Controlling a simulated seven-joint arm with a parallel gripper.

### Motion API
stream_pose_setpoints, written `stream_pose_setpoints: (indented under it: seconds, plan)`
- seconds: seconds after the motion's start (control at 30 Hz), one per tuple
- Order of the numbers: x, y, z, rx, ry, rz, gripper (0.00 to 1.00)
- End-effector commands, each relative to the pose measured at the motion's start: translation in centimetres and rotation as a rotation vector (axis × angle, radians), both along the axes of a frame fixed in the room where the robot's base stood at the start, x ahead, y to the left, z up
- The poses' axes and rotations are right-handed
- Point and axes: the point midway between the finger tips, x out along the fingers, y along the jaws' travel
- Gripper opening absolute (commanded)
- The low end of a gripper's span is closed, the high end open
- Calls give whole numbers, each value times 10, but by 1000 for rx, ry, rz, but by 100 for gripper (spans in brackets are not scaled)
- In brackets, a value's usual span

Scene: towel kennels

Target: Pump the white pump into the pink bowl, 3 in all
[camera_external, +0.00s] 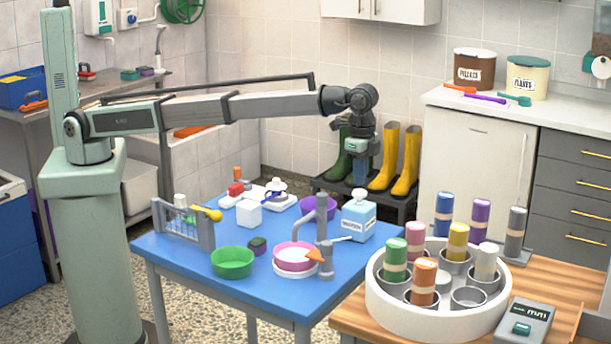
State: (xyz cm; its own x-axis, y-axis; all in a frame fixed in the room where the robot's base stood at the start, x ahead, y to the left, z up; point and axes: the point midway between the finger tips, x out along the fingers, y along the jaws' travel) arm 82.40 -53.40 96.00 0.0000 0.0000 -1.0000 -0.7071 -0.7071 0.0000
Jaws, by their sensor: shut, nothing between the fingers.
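A pale blue bottle (358,222) with a label and a white pump head (359,197) stands upright on the blue table's right side. The pink bowl (294,252) sits on a white round base near the table's front. A grey upright post (322,225) with a bent top stands between them, with an orange piece (315,255) beside the bowl and a pale lever to the right. My gripper (360,190) points down, shut and empty, just above the white pump head. I cannot tell if it touches the head. The bowl's contents are not clear.
A green bowl (233,262), a purple bowl (318,207), a grey rack (184,226), a white cube (249,213) and a small dark block (257,246) share the blue table (180,262). A white carousel (430,318) with coloured cylinders stands close by at right.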

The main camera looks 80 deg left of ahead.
Motion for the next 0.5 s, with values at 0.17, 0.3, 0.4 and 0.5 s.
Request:
stream_pose_setpoints:
  seconds: [0.17,0.3,0.4,0.5]
  plan:
    - [0,0,9,-1,-1,0,0]
    - [0,0,21,-1,-1,0,0]
    - [0,0,29,-1,-1,0,0]
    - [0,0,36,-1,-1,0,0]
